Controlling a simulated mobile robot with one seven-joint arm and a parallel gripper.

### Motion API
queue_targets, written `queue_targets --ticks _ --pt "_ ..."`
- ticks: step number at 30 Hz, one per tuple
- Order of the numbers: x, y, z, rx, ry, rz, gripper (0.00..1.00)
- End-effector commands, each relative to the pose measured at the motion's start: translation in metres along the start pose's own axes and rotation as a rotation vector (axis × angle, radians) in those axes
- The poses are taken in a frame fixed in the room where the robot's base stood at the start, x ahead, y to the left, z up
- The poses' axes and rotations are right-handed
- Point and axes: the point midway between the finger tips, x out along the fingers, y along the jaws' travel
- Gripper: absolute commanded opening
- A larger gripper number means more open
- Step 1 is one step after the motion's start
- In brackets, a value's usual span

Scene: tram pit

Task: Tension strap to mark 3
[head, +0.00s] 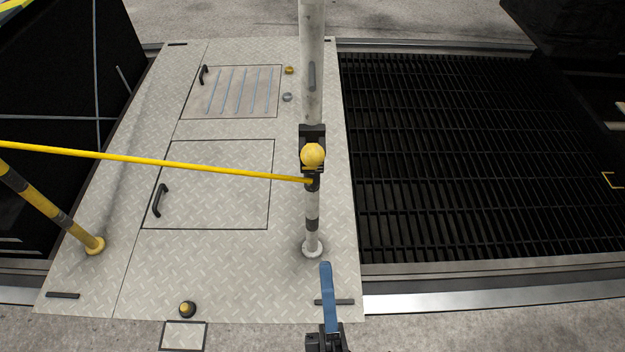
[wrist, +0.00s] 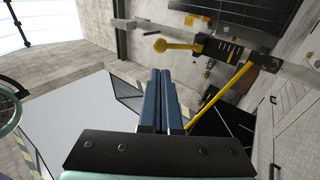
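A yellow strap (head: 150,159) runs from the left edge to a black tensioner (head: 312,136) on a pale upright post (head: 312,205). A yellow ball knob (head: 313,155) sits on the tensioner's front. In the wrist view the knob (wrist: 159,45) ends a yellow lever on the black tensioner (wrist: 222,50), which has small pale marks too small to read. The strap (wrist: 222,95) slants down from it. My gripper (head: 326,265) is below and in front of the knob, apart from it. In the wrist view its blue fingers (wrist: 161,72) look shut together and empty.
A yellow and black post (head: 60,216) stands at left. A dark grating (head: 470,160) lies right of the post. Space around the gripper is clear.

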Motion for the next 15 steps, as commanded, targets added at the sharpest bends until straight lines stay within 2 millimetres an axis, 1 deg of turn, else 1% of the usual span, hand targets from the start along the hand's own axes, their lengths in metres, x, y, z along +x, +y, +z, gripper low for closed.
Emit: queue_targets --ticks 5,15 --pt "0.026 0.000 -0.001 0.001 0.002 0.007 0.00" --pt "0.098 -0.001 -0.002 0.003 0.004 0.005 0.00"
